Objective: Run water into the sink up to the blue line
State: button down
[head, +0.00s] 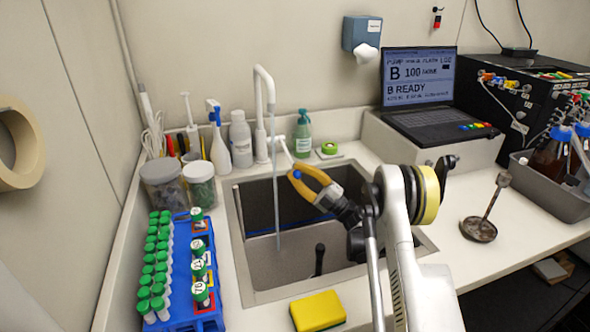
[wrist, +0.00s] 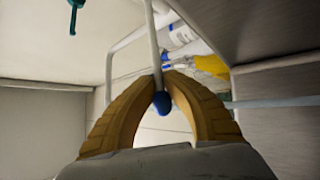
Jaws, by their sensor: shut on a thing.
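The sink (head: 232,225) is set into the counter. A white tap (head: 261,110) stands behind it, and a thin stream of water (head: 277,205) falls from its spout into the basin. A blue line (head: 290,226) runs along the basin wall. I cannot tell the water level clearly. My gripper (head: 297,173), with yellow fingers, is over the back of the sink. It is shut on the tap's white lever (head: 285,147). In the wrist view the lever's blue tip (wrist: 161,103) sits between the fingers (wrist: 168,82).
A yellow sponge (head: 318,311) lies at the sink's front edge. A blue rack (head: 180,310) of green-capped tubes stands left. Bottles, including a green soap bottle (head: 303,134), line the back. A laptop (head: 420,88) and a grey tray (head: 550,184) are right.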

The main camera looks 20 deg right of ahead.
jog(key=c, duration=1.5)
grip_release()
notch_tip(320, 180, up, 10)
